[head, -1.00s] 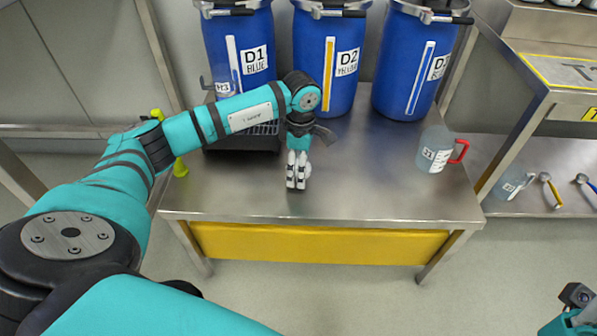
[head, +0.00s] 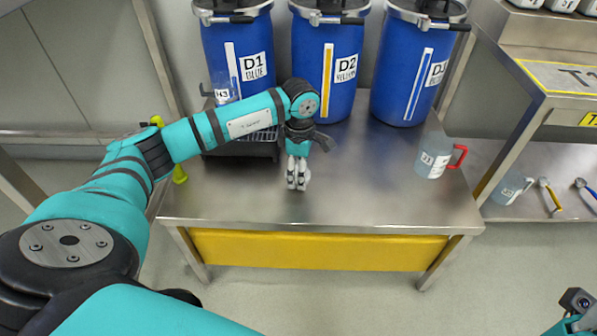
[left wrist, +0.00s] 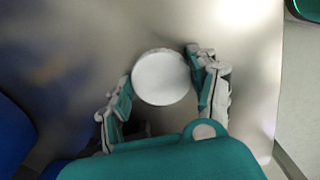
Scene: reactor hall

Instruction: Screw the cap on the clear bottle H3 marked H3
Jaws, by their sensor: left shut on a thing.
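My left gripper (head: 298,181) points down over the middle front of the steel table. It is shut on a round white cap (left wrist: 162,77), which shows as a flat disc between the fingers in the left wrist view. In the head view the fingers mostly hide the cap. The clear bottle H3 (head: 222,94) stands at the back left of the table by the dark rack, in front of drum D1. My left arm hides its lower part, so I cannot see all of it. My right gripper's fingers are out of view.
Blue drums D1 (head: 238,50), D2 (head: 325,85) and D3 (head: 408,80) line the back. A dark rack (head: 240,149) lies under my left arm. A clear jug with a red handle (head: 432,158) stands at the right. The table's middle right (head: 365,185) is clear.

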